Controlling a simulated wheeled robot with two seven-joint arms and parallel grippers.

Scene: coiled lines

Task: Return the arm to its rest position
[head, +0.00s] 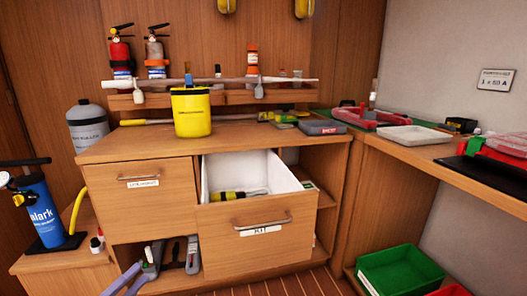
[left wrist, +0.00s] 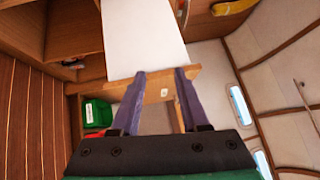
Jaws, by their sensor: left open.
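My left gripper (head: 136,272) shows at the bottom left of the head view, low in front of the wooden cabinet. Its two purple-grey fingers slant up near the open lower shelf. In the left wrist view the gripper (left wrist: 161,74) has its fingers spread apart with nothing between them. My right gripper is in neither view.
The drawer labelled KIT (head: 262,230) is pulled open, with a yellow-and-black tool (head: 226,196) inside. The drawer beside it (head: 150,200) is shut. A blue pump (head: 40,208) stands at the left. A green bin (head: 398,272) sits low at the right.

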